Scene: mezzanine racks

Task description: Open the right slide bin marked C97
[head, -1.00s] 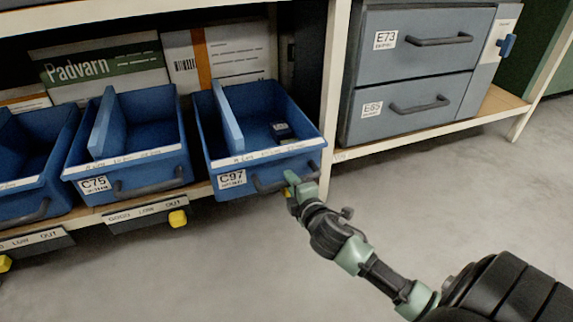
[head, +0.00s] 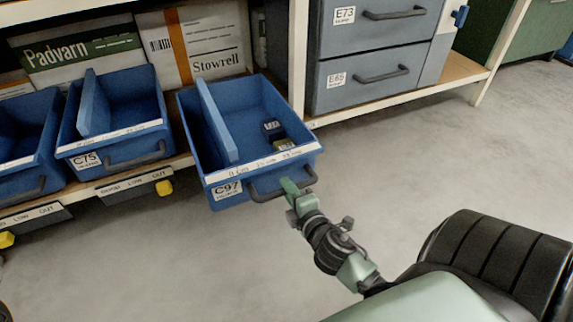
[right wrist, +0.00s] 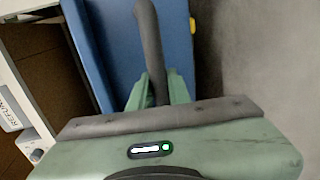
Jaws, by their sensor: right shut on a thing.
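The blue slide bin marked C97 (head: 219,168) juts out from the shelf in the head view, well forward of the bin beside it. It has a divider, and two small dark items (head: 272,128) lie inside on the right. My right gripper (head: 296,188) is shut on the bin's dark bar handle (head: 268,194) near its right end. In the right wrist view the green fingers (right wrist: 158,92) close around the handle (right wrist: 148,40), with the blue bin front (right wrist: 110,50) behind. My left gripper is not in view.
Bin C75 (head: 135,143) and another blue bin (head: 28,165) stand to the left on the shelf. Drawers E73 (head: 375,35) and E65 (head: 365,90) are to the right, behind a white upright (head: 298,60). Grey floor (head: 420,150) in front is clear.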

